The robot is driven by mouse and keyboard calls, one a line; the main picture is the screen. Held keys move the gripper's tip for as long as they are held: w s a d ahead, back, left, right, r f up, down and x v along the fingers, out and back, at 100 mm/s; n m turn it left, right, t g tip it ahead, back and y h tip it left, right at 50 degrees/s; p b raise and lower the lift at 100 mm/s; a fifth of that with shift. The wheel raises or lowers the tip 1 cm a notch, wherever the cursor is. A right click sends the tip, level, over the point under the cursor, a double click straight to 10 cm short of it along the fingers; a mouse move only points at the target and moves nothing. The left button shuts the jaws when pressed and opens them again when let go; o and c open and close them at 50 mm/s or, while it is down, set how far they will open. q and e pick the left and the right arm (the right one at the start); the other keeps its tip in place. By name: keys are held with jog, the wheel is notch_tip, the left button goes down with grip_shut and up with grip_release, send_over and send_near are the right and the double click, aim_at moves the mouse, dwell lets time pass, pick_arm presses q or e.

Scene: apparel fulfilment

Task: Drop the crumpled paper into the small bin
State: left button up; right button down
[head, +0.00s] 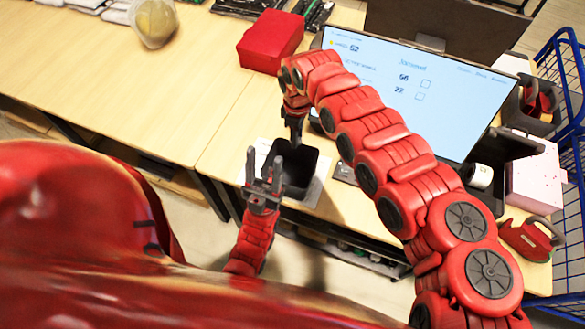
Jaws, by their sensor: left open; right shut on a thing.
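The small bin (300,181) is black and open-topped, and stands on a white sheet near the table's front edge. My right gripper (295,139) points down at the bin's back rim, just above or inside its mouth; I cannot tell which. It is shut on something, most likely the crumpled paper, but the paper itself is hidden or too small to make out. My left gripper (263,168) is open and empty, fingers pointing up, in front of the bin's left side.
A monitor (430,90) stands behind my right arm. A red box (270,41) lies at the back. A round wrapped thing (154,22) is at the far left. A pink box (535,178), a red tape dispenser (527,238) and a blue wire cart (570,140) are at right.

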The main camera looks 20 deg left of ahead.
notch_tip(320, 180, down, 5)
jog(key=b, duration=0.2)
jog(key=shift+s+b, duration=0.15)
jog(key=shift+b, duration=0.15)
jog(key=c, duration=0.9)
grip_release()
jog(key=shift+s+r, duration=0.1)
jog(key=o, duration=0.4)
